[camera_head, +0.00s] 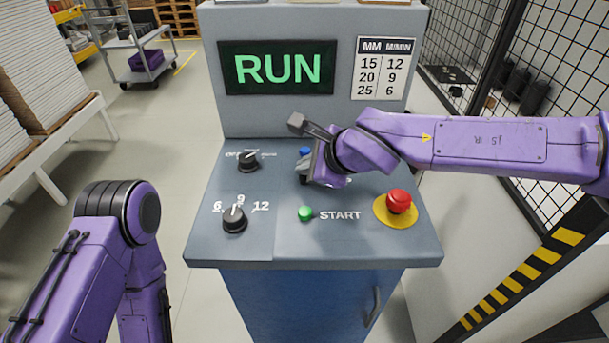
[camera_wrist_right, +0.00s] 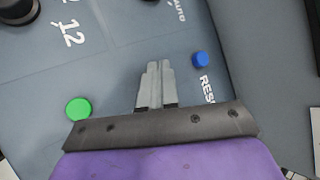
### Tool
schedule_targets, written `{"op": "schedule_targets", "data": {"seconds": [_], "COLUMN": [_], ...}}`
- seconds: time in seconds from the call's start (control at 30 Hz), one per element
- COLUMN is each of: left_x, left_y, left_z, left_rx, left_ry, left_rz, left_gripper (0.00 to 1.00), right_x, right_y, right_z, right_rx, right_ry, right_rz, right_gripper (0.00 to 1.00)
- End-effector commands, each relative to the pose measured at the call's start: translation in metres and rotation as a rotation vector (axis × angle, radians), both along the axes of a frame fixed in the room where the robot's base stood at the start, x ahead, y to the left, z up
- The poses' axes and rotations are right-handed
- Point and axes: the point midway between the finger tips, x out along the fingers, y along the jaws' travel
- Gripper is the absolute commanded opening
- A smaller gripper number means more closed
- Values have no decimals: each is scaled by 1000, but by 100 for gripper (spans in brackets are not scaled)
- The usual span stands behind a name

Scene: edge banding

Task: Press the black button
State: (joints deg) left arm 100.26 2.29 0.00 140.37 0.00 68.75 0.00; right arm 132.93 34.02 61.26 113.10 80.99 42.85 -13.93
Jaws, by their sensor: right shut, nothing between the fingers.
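No plain black button shows; the panel has two black rotary knobs, the upper one (camera_head: 247,161) and the lower one (camera_head: 234,219) marked 6, 9, 12. A green button (camera_head: 305,213) labelled START and a blue button (camera_head: 305,151) also sit on the sloped panel. In the right wrist view the green button (camera_wrist_right: 78,109) is left of the fingers and the blue button (camera_wrist_right: 200,59) is right of them. My right gripper (camera_head: 304,180) is over the panel between these two buttons, shut and empty (camera_wrist_right: 155,66). It hides part of the panel. My left gripper is out of view.
A red mushroom button (camera_head: 398,201) on a yellow base is at the panel's right. The screen (camera_head: 277,67) reads RUN, beside a number chart (camera_head: 381,68). A mesh fence (camera_head: 500,70) stands at right. A stack of white boards (camera_head: 45,65) stands at left.

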Motion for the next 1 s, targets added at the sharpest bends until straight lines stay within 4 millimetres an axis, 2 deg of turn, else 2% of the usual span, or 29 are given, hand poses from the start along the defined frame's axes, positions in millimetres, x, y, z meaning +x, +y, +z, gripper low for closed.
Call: {"op": "schedule_targets", "data": {"seconds": [0.67,1.0], "left_x": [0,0], "left_y": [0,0], "left_z": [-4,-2], "left_rx": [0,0], "left_ry": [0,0], "left_rz": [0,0], "left_gripper": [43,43], "right_x": [0,0], "right_y": [0,0], "right_z": [-9,-7], "right_rx": [-1,0], "right_ry": [1,2], "right_rz": [0,-1], "right_gripper": [0,0]}}
